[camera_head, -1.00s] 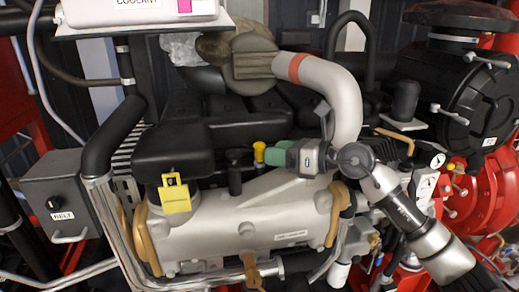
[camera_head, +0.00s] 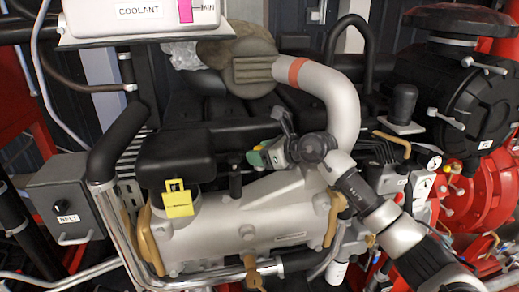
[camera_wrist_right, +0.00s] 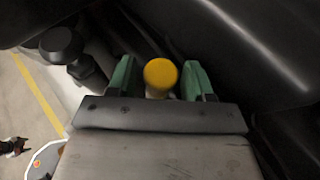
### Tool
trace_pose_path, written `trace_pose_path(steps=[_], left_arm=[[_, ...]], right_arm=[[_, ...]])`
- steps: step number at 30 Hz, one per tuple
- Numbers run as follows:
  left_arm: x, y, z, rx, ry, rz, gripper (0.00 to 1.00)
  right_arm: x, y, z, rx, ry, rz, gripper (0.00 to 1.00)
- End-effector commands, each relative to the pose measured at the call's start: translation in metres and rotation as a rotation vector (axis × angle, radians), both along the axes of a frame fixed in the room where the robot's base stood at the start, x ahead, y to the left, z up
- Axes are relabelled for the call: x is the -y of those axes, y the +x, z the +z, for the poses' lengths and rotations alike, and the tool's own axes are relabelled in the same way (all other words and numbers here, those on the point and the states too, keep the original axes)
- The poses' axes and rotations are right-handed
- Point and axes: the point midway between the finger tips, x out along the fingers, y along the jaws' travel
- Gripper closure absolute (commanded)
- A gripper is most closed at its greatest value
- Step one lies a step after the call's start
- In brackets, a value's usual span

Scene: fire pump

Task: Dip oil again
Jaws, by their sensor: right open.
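The dipstick's yellow round knob (camera_wrist_right: 160,76) shows in the wrist view, between the two green fingers of my right gripper (camera_wrist_right: 159,84). The fingers are open, with a thin gap on each side of the knob. In the head view my right gripper (camera_head: 260,157) reaches in from the right over the grey engine (camera_head: 255,225), and its green fingertips cover most of the knob. The dipstick's shaft is hidden. My left gripper is not in view.
A black cover (camera_head: 176,155) and a yellow cap (camera_head: 178,199) lie left of the gripper. A curved silver pipe (camera_head: 341,100) rises behind it. A black post (camera_head: 235,181) stands close by. A coolant tank (camera_head: 140,22) is at the top left.

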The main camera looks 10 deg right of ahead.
Motion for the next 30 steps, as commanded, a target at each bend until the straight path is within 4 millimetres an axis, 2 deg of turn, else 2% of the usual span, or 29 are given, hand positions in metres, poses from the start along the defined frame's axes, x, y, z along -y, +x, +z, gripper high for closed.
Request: trace_pose_path(steps=[10, 20, 26, 30], left_arm=[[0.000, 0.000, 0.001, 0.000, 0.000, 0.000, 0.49], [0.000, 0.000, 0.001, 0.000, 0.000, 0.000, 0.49], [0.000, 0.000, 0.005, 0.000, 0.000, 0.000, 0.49], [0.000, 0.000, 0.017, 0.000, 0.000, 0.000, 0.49]], right_arm=[[-0.003, 0.003, -0.002, 0.001, -0.001, 0.000, 0.49], [-0.003, 0.003, -0.002, 0.000, 0.000, 0.000, 0.98], [-0.003, 0.003, 0.005, 0.001, 0.000, 0.000, 1.00], [-0.003, 0.004, 0.038, 0.006, 0.001, 0.000, 1.00]])
